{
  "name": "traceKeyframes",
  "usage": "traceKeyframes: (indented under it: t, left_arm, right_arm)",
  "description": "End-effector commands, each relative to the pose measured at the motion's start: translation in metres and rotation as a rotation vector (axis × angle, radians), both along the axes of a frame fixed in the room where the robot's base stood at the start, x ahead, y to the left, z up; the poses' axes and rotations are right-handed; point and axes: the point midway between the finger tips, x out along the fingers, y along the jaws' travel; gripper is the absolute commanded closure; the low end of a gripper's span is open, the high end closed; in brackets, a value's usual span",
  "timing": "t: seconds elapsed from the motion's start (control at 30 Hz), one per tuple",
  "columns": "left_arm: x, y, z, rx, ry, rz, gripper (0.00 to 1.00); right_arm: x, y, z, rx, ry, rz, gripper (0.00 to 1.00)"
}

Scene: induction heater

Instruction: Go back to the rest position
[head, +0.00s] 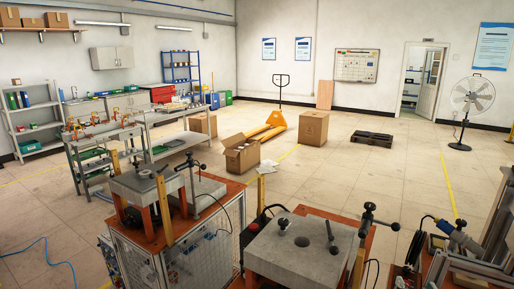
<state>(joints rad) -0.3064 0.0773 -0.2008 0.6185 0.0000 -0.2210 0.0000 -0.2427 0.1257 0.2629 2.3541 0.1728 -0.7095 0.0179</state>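Neither of my grippers shows in the head view, and I can make out no arm of mine. Two machine stations stand in the foreground. The left station has a grey top plate (210,188) over a wood-coloured top and a mesh-sided cabinet (195,258). The nearer station has a thick grey slab (290,262) with small dark fittings on it and a black clamp handle (367,216) at its right. At the right edge, a blue-grey tool with a cable (462,238) lies by a grey metal frame (490,262).
Open tiled floor (390,180) lies beyond the stations. An open carton (242,155), a closed carton (313,128), a yellow pallet jack (276,118), a dark pallet (371,138) and a fan (468,100) stand on it. Workbenches (100,133) line the left.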

Motion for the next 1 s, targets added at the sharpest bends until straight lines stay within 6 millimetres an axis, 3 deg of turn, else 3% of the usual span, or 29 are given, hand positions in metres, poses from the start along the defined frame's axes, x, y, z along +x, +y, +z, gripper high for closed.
traceKeyframes:
  t: [0.2, 0.37, 0.67, 0.9, 0.97, 1.0]
  left_arm:
    - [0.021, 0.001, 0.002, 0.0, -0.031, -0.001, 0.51]
    - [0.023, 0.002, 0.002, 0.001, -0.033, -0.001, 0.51]
    - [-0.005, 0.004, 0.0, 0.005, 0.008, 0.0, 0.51]
    - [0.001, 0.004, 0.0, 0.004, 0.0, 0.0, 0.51]
    - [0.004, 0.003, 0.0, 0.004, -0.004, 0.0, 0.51]
    - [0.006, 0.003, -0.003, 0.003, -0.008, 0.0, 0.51]
  right_arm:
    - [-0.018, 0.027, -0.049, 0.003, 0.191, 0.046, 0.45]
    - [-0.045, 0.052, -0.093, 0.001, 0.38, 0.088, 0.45]
    - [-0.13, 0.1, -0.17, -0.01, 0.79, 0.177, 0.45]
    - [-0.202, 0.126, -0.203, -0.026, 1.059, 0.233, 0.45]
    - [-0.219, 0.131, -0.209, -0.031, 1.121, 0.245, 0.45]
    - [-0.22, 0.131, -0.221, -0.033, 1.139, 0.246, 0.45]
